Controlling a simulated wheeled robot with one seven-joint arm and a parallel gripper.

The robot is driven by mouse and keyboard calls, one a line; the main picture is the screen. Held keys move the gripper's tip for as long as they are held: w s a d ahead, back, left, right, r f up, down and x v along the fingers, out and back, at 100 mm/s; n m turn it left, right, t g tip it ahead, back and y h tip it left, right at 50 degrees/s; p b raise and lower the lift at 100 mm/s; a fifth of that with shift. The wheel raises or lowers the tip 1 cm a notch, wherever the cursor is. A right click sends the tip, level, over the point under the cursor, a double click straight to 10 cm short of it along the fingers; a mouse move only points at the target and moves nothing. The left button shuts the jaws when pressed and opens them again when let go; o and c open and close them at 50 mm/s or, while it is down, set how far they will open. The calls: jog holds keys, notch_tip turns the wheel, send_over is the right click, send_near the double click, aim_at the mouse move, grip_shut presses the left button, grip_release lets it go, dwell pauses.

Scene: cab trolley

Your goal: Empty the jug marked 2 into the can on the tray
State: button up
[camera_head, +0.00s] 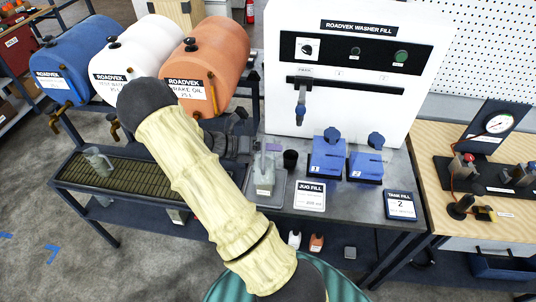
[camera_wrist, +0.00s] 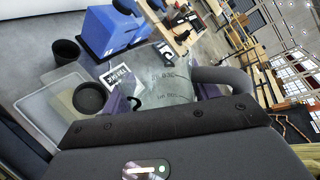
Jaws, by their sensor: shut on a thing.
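My gripper (camera_wrist: 160,100) is shut on a grey-green jug (camera_wrist: 172,84) with faint printed marks and a thick grey handle. In the head view, the held jug (camera_head: 266,161) is over or close to the tray (camera_head: 276,200); its tilt and contents are unclear. The can (camera_wrist: 62,108), pale with a dark round mouth, stands on the tray, left of the jug in the wrist view. In the head view, the can (camera_head: 264,189) overlaps the jug. A blue capped container marked 2 (camera_head: 366,167) stands on the bench, apart from my gripper. No 2 is readable on the held jug.
A blue container marked 1 (camera_head: 327,158) and a black cup (camera_head: 290,160) stand beside the tray. Signs (camera_head: 310,196) stand at the bench front. Another clear jug (camera_head: 98,160) sits on the grate at left, below several drums. The white washer unit (camera_head: 345,75) rises behind.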

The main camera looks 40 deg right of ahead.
aim_at(273, 137)
jog(key=shift+a+r+m+t+h+b, duration=0.1)
jog(key=shift+r+m+t+h+b, duration=0.4)
jog(key=shift+b, duration=1.35)
jog(key=m+b, duration=0.1)
jog(key=m+h+b, duration=0.1)
jog(key=m, duration=0.1)
jog(key=r+m+h+b, duration=0.1)
jog(key=shift+w+d+r+m+b, duration=0.1)
jog(key=shift+w+d+m+b, duration=0.2)
jog(key=shift+d+m+b, duration=0.1)
jog(key=shift+w+r+m+h+b, duration=0.25)
jog(key=shift+m+h+b, duration=0.4)
jog(key=shift+m, duration=0.35)
jog(key=shift+d+r+m+b, duration=0.15)
jog(key=shift+r+m+b, duration=0.2)
jog(key=shift+m, duration=0.15)
